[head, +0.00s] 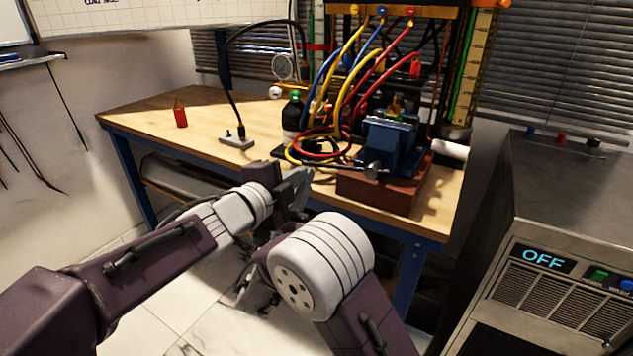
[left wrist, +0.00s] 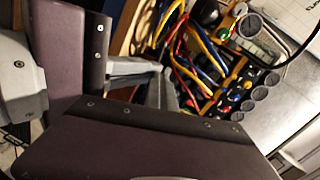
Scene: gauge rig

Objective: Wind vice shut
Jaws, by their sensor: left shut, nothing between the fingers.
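The blue vice (head: 392,145) stands on a red-brown block (head: 375,192) near the front right of the bench. A thin bar with a silver knob (head: 372,170) shows at its front. My left gripper (head: 301,186) is shut and empty, in front of the bench edge and left of the block. It looks apart from the vice, but the depth is hard to judge. In the left wrist view its grey fingers (left wrist: 165,90) are partly hidden by its dark purple housing. The vice's jaw gap cannot be made out.
Red, yellow and blue cables (head: 345,100) hang and coil left of the vice. A black bottle (head: 293,115), a small switch box (head: 237,141) and a red bottle (head: 180,113) stand on the bench (head: 150,122). A grey cabinet reading OFF (head: 560,200) stands right.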

